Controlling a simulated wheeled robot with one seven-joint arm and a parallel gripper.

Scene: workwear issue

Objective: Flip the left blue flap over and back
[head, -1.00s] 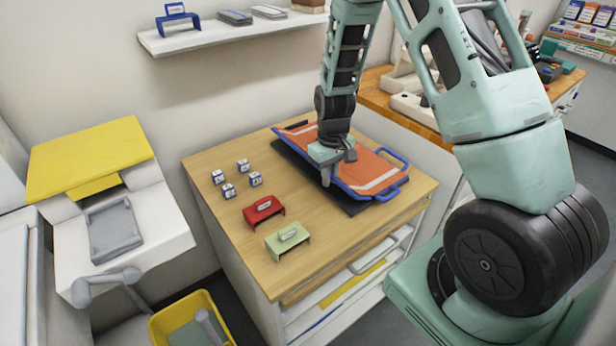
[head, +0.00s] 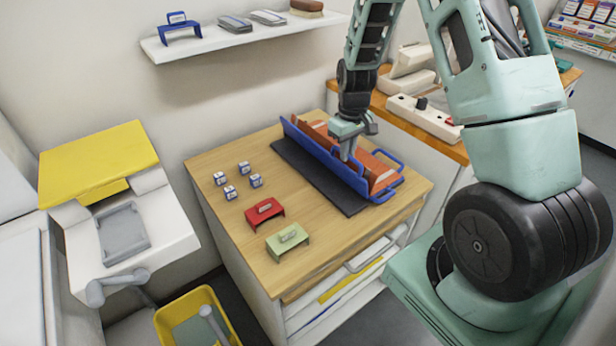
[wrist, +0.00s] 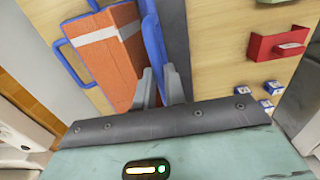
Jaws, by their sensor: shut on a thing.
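My gripper (head: 347,153) is shut on the flap's upper edge. In the wrist view the fingers (wrist: 161,88) pinch the blue flap (wrist: 153,40), with the orange garment panel (wrist: 108,50) beside it. In the head view the orange panel (head: 378,172) with a pale stripe lies to the right of the flap, with a blue loop handle (head: 388,158) at its right end. My gripper hides part of the flap.
A red stand (head: 264,211), a green stand (head: 288,240) and several small blue-and-white blocks (head: 243,167) sit on the left part of the wooden table (head: 210,170). The bare mat strip left of the flap is clear. A white shelf (head: 240,35) hangs behind.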

